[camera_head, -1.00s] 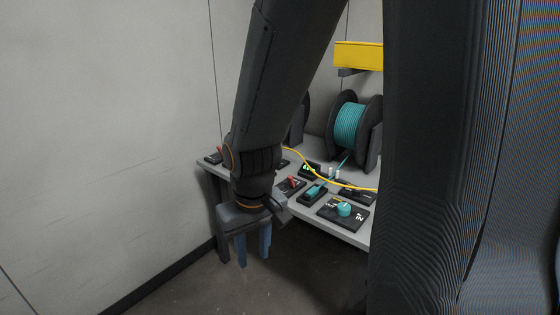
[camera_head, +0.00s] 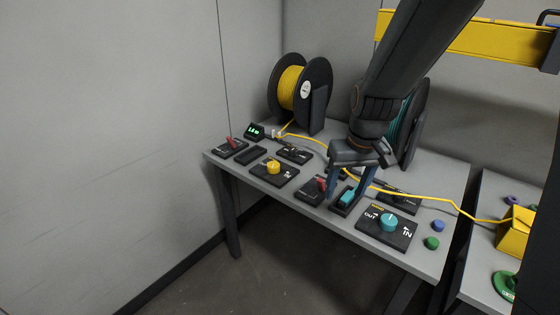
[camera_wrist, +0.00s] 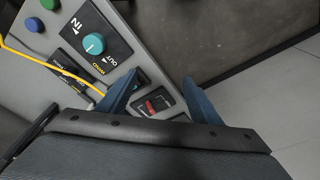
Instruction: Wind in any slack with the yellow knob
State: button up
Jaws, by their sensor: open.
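The yellow knob (camera_head: 273,167) sits on a dark panel (camera_head: 284,178) near the table's front edge, in the left half of the table. The yellow reel (camera_head: 290,88) stands behind it. A yellow cable (camera_head: 430,200) runs from the reel across the table, with bends, to a yellow box (camera_head: 515,232) at the right. My gripper (camera_head: 347,188) points down, open and empty, over the red lever and teal block, to the right of the yellow knob. In the wrist view, the two blue fingers (camera_wrist: 160,77) are spread apart. The yellow knob does not show there.
A teal knob (camera_head: 389,222) marked OUT and IN sits to the right; it also shows in the wrist view (camera_wrist: 94,43). A teal reel (camera_head: 405,125) is partly hidden by my arm. A green-lit display (camera_head: 255,131) stands at the left. Blue (camera_head: 438,225) and green (camera_head: 432,243) buttons sit at the right.

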jog(key=w+a+f+n, duration=0.1)
jog(key=w+a, duration=0.2)
jog(key=w, duration=0.5)
jog(key=w+a+f+n, duration=0.1)
jog(key=w+a, duration=0.2)
jog(key=w, duration=0.4)
jog(key=n+t+y+p, duration=0.2)
jog(key=n, duration=0.1)
send_near(274, 164)
jog(key=f, duration=0.1)
jog(key=shift+p+x, duration=1.1)
jog(key=shift+x, duration=2.8)
jog(key=shift+a, duration=0.15)
jog(key=c, duration=1.1)
jog(key=shift+o, duration=0.2)
jog(key=shift+b, duration=0.35)
